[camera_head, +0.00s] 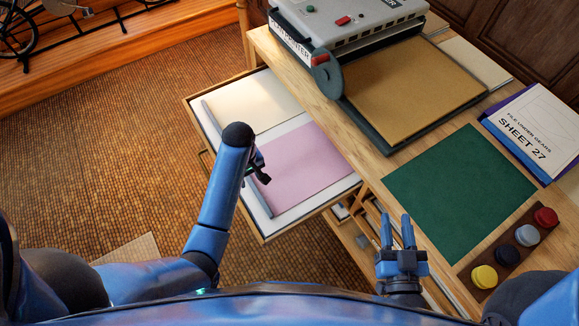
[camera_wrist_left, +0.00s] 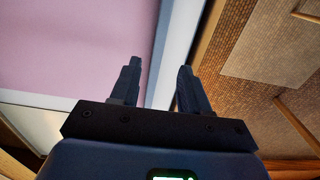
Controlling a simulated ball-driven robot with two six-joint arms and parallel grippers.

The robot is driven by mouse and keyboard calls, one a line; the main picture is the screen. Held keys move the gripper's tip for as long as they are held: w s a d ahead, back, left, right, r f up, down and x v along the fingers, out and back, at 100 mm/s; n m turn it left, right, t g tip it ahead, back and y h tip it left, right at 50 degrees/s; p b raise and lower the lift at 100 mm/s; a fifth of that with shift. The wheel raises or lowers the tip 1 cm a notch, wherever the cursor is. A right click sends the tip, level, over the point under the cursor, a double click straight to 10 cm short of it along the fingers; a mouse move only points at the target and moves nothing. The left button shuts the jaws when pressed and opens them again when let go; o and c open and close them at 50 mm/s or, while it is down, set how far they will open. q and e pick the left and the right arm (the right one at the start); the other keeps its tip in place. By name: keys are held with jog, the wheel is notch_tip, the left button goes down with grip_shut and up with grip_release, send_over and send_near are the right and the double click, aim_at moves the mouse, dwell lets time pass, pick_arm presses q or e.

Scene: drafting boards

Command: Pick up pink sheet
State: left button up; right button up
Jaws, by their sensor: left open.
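The pink sheet (camera_head: 308,162) lies flat in the open drawer, on a white surface beside a cream sheet. My left gripper (camera_head: 262,171) is over the sheet's left edge, near a grey bar; the arm hides part of that edge. In the left wrist view the pink sheet (camera_wrist_left: 70,45) fills the upper left. There my left gripper (camera_wrist_left: 160,65) is open, with a pale strip and the drawer's edge seen between its fingers and nothing held. My right gripper (camera_head: 397,218) has its fingers apart and empty, beside the green mat.
The open drawer (camera_head: 268,232) juts out from the wooden table. On the table are a grey machine (camera_head: 350,25), a tan board (camera_head: 415,85), a green mat (camera_head: 445,195), a Sheet 27 box (camera_head: 530,130) and a button panel (camera_head: 510,254).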

aim_at(252, 184)
pick_arm(q)
jog(key=shift+w+d+f+b, duration=0.1)
jog(key=shift+f+b, duration=0.05)
jog(key=shift+f, duration=1)
jog(key=shift+w+d+f+b, duration=0.1)
jog(key=shift+f+b, duration=0.05)
jog(key=shift+f, duration=1)
jog(key=shift+a, duration=0.1)
grip_shut()
